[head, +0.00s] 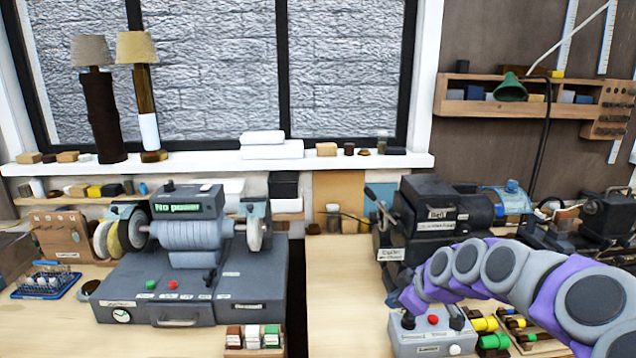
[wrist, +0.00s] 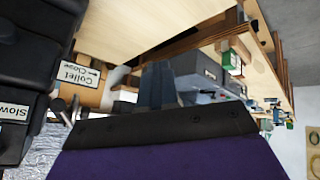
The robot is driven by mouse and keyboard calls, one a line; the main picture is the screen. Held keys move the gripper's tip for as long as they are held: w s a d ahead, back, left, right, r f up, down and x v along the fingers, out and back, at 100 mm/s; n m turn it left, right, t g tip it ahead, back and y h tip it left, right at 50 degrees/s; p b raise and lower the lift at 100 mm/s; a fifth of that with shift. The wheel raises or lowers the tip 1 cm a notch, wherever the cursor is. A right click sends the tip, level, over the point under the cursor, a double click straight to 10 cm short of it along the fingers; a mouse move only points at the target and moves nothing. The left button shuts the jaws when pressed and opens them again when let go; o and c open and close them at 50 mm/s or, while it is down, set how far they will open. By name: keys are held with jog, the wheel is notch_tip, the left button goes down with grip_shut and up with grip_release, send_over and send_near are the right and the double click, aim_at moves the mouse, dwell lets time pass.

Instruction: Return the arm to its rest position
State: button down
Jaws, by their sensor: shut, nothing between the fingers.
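My arm (head: 500,265), with grey round joints and purple links, arches in from the lower right of the head view. Its far end dips in front of the dark lathe-like machine (head: 440,215), just above a grey control box (head: 432,335). My gripper shows in the wrist view (wrist: 157,86) as narrow blue-grey fingers beyond a dark plate and a purple band. The fingers look together, with nothing held. In the head view I cannot make out the fingertips clearly. Whether the gripper touches the box or machine cannot be told.
A grey machine (head: 190,265) with a "No power" display stands at left. Coloured blocks (head: 490,340) sit under the arm. A green lamp (head: 511,88) hangs at upper right. The wrist view shows a "Collet Close" label (wrist: 78,75) close by. Bare bench (head: 335,285) lies between the machines.

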jog(key=s+a+m+g, duration=0.1)
jog(key=s+a, duration=0.2)
jog(key=s, duration=0.3)
jog(key=s+a+m+g+h, duration=0.1)
jog(key=s+a+g, duration=0.15)
jog(key=s, duration=0.45)
jog(key=s+a+m+g, duration=0.1)
jog(key=s+a, duration=0.2)
jog(key=s, duration=0.3)
jog(key=s+d+f+m+g+h, duration=0.1)
jog(key=s+m, duration=0.3)
jog(key=s, duration=0.7)
jog(key=s+d+f+m+g+h, duration=0.2)
jog(key=s+m+g, duration=0.1)
jog(key=s, duration=0.8)
jog(key=shift+d+f+m, duration=0.35)
jog(key=shift+f+m, duration=0.05)
jog(key=shift+m, duration=0.1)
